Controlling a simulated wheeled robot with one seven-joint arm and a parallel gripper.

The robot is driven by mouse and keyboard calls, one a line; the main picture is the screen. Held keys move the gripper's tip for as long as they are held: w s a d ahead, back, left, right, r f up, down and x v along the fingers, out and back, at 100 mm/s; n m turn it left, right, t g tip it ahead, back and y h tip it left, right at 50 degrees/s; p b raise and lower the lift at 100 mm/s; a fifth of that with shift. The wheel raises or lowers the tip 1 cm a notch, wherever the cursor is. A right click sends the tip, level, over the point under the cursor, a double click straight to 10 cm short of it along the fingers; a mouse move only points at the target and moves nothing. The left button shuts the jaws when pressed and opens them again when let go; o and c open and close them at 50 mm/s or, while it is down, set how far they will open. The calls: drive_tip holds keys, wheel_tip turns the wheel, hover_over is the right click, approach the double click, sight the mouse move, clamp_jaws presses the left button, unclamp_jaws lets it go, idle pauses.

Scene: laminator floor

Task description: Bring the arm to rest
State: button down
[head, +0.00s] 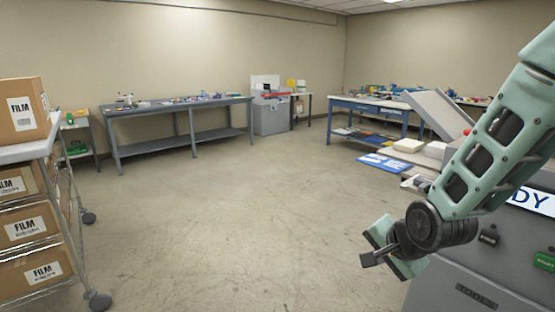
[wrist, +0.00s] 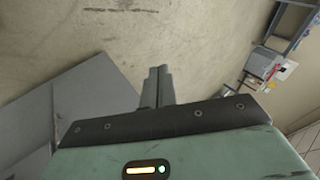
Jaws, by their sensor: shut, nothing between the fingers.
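My arm reaches down from the upper right in the head view, over the front of a grey machine. My gripper (head: 368,260) hangs beside the machine's left side, above the open floor. In the wrist view the two fingers of my gripper (wrist: 158,72) lie side by side, shut, with nothing between them. The wrist view shows bare floor beyond the fingertips.
The grey machine (head: 465,285) stands close at the lower right. A wheeled rack (head: 75,225) with film boxes (head: 35,225) stands at the left. A long workbench (head: 180,105) and a blue table (head: 370,105) are at the back. The middle floor (head: 240,210) is clear.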

drive_tip(key=s+a+r+n+g, duration=0.2)
drive_tip(key=s+n, duration=0.4)
drive_tip(key=s, duration=0.2)
drive_tip(key=s+a+r+n+g, duration=0.1)
drive_tip(key=s+a+n+g, duration=0.1)
drive_tip(key=s+n, duration=0.4)
drive_tip(key=s+a+r+n+g+h, duration=0.1)
drive_tip(key=s+a+r+n+g, duration=0.1)
drive_tip(key=s+n, duration=0.4)
drive_tip(key=s+g, duration=0.1)
drive_tip(key=s, duration=0.4)
drive_tip(key=shift+s+a+r, duration=0.3)
drive_tip(key=shift+s+r, duration=0.05)
